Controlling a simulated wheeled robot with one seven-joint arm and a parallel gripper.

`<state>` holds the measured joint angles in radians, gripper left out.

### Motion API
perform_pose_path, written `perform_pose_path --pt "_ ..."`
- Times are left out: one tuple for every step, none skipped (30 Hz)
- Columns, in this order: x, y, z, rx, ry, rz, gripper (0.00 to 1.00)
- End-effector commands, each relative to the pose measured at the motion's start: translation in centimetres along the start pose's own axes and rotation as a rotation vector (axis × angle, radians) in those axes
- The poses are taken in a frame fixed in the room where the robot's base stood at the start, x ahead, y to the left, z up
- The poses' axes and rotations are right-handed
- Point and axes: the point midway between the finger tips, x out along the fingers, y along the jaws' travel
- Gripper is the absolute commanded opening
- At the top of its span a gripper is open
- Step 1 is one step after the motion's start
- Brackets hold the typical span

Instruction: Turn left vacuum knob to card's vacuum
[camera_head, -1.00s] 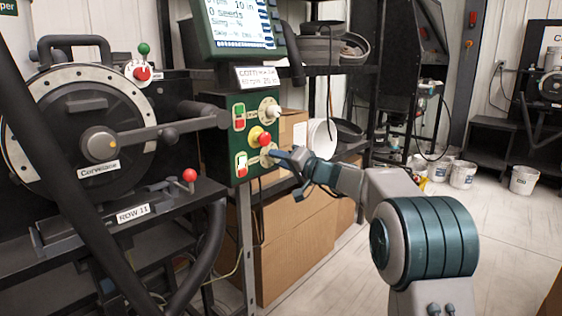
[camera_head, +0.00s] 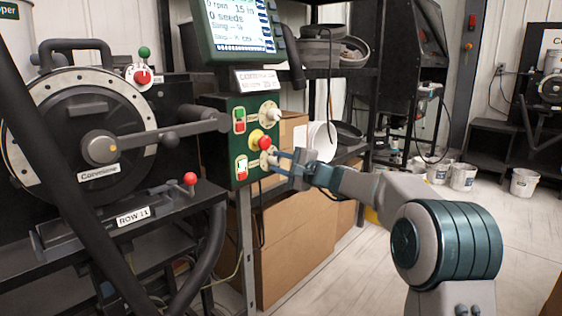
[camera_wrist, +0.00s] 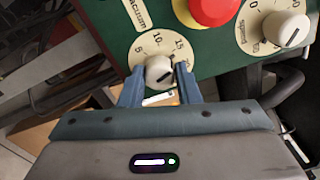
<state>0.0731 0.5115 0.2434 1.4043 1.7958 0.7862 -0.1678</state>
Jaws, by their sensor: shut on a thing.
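The left vacuum knob (camera_wrist: 158,71) is a round white knob on a green control panel (camera_head: 232,119), with a printed scale reading 5, 10 and 15 around it. Its dark pointer line aims up and right, towards the 15 side. My gripper (camera_wrist: 159,82) has its two blue fingers on either side of the knob, shut on it. In the head view my gripper (camera_head: 280,160) reaches the panel from the right and partly hides the knob. The card (camera_head: 258,79) hangs above the panel; its small print seems to include 20 in. The screen (camera_head: 238,32) above shows 0 rpm, 15 in, 0 seeds.
A red stop button (camera_head: 264,143) on a yellow base sits just above the knob. Another white knob (camera_wrist: 286,28) is close by. Rocker switches (camera_head: 240,119) line the panel's left side. A crank arm (camera_head: 180,130) extends towards the panel. Open floor lies to the right.

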Motion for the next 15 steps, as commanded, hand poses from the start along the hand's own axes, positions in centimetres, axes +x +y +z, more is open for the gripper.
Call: perform_pose_path --pt "-0.02 -0.1 0.01 0.045 0.0 0.001 0.07" --pt "-0.02 -0.12 0.01 0.073 0.001 0.001 0.07" --pt "-0.03 -0.14 0.0 0.111 0.001 0.001 0.07" --pt "-0.03 -0.15 0.0 0.139 0.001 0.001 0.07" --pt "-0.03 -0.16 0.0 0.168 0.001 0.001 0.07" --pt "-0.04 -0.17 -0.01 0.206 0.001 0.001 0.07" --pt "-0.03 -0.16 -0.01 0.235 0.001 0.001 0.07" --pt "-0.02 -0.15 0.0 0.264 0.001 0.001 0.07" --pt "0.0 -0.12 0.03 0.301 0.0 0.002 0.07" --pt "0.0 -0.11 0.03 0.328 0.0 0.002 0.07" --pt "-0.01 -0.11 0.01 0.356 0.001 0.002 0.07" --pt "-0.03 -0.1 -0.02 0.391 0.001 0.002 0.07" --pt "-0.03 -0.11 -0.02 0.415 0.001 0.002 0.07" --pt "-0.02 -0.11 0.0 0.44 0.001 0.003 0.07" --pt "0.0 -0.11 0.04 0.472 0.0 0.003 0.07"
